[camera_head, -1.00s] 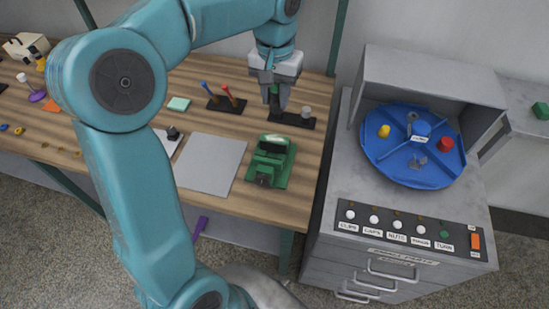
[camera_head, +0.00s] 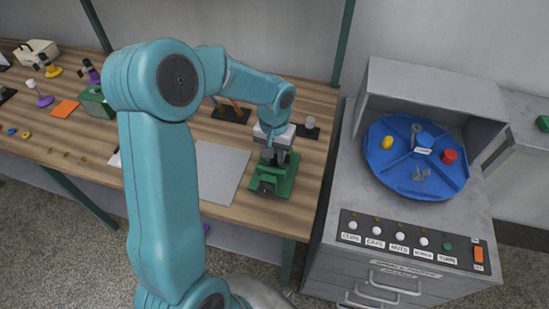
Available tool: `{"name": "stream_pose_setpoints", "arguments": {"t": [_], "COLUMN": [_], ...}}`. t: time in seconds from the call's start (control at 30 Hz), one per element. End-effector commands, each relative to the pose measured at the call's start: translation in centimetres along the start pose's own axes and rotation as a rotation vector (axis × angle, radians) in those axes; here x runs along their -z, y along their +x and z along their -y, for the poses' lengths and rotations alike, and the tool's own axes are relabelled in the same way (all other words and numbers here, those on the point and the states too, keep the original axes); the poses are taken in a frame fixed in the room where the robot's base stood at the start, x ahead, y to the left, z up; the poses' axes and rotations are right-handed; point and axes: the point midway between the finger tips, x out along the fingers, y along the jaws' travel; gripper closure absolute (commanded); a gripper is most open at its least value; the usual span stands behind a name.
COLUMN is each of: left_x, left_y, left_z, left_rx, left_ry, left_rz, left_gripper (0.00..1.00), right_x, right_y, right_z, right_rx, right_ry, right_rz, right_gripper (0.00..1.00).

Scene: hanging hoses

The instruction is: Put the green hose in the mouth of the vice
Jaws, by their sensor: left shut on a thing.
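The green vice (camera_head: 286,182) stands on the wooden bench near its front right edge. My left gripper (camera_head: 272,158) points down right over the vice, with its dark fingertips at the vice's top. It is shut on the green hose, of which little or nothing can be told apart from the green vice behind it. I cannot tell whether the hose is inside the mouth or just above it. My right gripper is not in view.
A grey mat (camera_head: 220,170) lies left of the vice. A black holder (camera_head: 232,113) with coloured tools stands behind, and a dark stand with a grey knob (camera_head: 310,124) is behind right. A grey cabinet with a blue turntable (camera_head: 416,180) stands right of the bench.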

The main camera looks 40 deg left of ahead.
Motion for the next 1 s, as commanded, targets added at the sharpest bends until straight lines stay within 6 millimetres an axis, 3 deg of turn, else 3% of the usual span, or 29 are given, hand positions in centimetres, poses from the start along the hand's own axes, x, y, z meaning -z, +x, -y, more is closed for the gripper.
{"name": "stream_pose_setpoints", "arguments": {"t": [0.17, 0.57, 0.6, 0.67, 1.0], "left_x": [0.0, 0.0, 0.0, 0.0, 0.0], "left_y": [2.5, 3.1, 3.1, 3.0, 2.7], "left_z": [0.0, 0.0, 0.0, 0.0, 0.0], "left_rx": [0.000, 0.000, 0.000, 0.000, 0.000], "left_ry": [0.000, 0.001, 0.001, 0.001, 0.001], "left_rz": [0.002, -0.001, -0.001, -0.001, 0.000], "left_gripper": [1.00, 1.00, 0.66, 0.46, 0.43], "right_x": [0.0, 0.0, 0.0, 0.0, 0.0], "right_y": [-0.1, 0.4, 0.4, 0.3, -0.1], "right_z": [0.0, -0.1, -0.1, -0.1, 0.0], "right_rx": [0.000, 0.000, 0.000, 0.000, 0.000], "right_ry": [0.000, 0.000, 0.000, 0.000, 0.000], "right_rz": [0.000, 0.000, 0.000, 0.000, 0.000], "right_gripper": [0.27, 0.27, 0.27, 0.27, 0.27]}}
